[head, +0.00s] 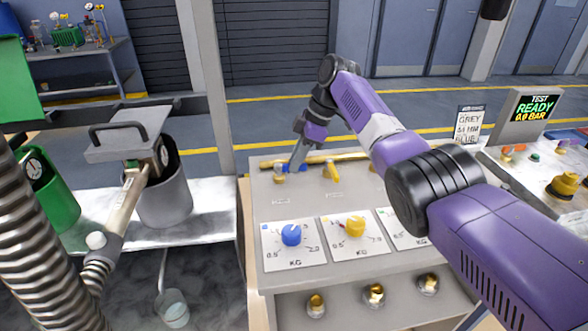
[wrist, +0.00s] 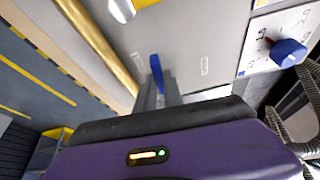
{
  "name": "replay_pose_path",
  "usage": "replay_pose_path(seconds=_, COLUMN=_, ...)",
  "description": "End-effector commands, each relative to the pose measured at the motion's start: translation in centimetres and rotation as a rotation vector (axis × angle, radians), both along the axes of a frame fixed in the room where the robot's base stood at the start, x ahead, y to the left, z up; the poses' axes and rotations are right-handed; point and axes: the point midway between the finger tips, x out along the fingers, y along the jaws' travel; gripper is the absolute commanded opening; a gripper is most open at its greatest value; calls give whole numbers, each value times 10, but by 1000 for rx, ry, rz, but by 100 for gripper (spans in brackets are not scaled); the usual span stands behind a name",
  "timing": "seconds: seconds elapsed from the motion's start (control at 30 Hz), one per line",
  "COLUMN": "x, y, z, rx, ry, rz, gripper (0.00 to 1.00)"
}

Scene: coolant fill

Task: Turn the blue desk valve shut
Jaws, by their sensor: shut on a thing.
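The blue desk valve (head: 291,168) sits at the back left of the grey desk top, on a brass stub by the brass pipe. Its blue handle (wrist: 156,68) shows between my fingertips in the wrist view. My gripper (head: 298,158) reaches down over the valve from behind and is shut on the handle. In the wrist view my fingers (wrist: 160,92) hide part of the handle. The handle's exact angle to the pipe is hard to tell.
A yellow valve lever (head: 332,173) stands just right of the blue one. A blue dial knob (head: 291,235) and a yellow dial knob (head: 355,226) are in front. The brass pipe (wrist: 98,45) runs along the desk's back edge. A grey container (head: 165,195) stands left.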

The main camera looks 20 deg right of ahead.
Motion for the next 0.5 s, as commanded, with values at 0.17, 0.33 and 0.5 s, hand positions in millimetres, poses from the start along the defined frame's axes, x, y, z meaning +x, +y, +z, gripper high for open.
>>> replay_pose_path(seconds=0.17, x=2, y=0, z=0, rx=-1, ry=-4, rz=55, gripper=0)
replay_pose_path(seconds=0.33, x=2, y=1, z=1, rx=-1, ry=-4, rz=87, gripper=0)
replay_pose_path(seconds=0.5, x=2, y=1, z=2, rx=-1, ry=-4, rz=101, gripper=0)
